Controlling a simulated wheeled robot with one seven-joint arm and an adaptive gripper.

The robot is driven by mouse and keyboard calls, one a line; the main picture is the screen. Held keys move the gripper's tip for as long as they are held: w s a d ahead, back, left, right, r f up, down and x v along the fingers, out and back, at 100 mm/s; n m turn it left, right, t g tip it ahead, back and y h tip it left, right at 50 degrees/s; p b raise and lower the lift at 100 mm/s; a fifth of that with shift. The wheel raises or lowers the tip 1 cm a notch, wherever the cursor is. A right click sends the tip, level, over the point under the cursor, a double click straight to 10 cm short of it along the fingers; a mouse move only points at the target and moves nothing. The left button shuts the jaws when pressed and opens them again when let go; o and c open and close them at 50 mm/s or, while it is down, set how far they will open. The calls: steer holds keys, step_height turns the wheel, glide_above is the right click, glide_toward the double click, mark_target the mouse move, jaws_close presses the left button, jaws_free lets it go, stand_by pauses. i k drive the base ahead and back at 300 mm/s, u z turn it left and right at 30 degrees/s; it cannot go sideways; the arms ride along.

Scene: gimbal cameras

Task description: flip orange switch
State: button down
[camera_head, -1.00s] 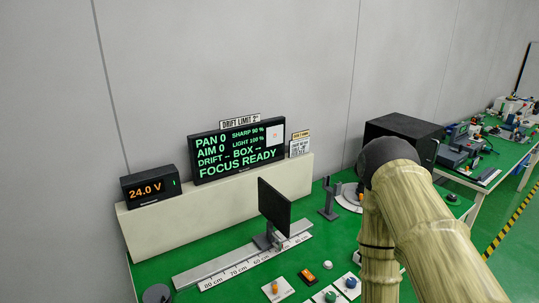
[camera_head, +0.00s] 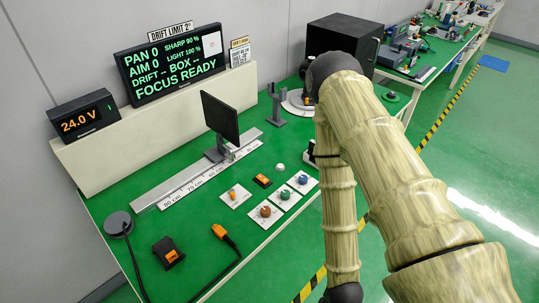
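Several orange parts lie on the green bench. A white plate (camera_head: 236,197) carries a small orange lever or knob (camera_head: 233,193). A small black block (camera_head: 262,181) with an orange top sits just right of it. A black box (camera_head: 168,252) with an orange patch lies at the front left. Which one is the orange switch, and its position, I cannot tell for sure. My arm crosses the right half of the view, its forearm hanging down to a dark joint at the bottom edge. My gripper is not visible.
An orange-tipped cable (camera_head: 220,232) and a round grey puck (camera_head: 118,223) lie at the front left. Plates with brown (camera_head: 265,211), green (camera_head: 284,195) and blue (camera_head: 302,179) knobs are near the front edge. A dark panel (camera_head: 221,116) stands on a ruled rail (camera_head: 180,186). My arm hides some of the bench's right part.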

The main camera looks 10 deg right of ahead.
mark_target(261, 177)
steer(key=z, duration=0.95)
steer(key=k, duration=0.85)
steer(key=u, duration=1.05)
steer(key=i, duration=0.5)
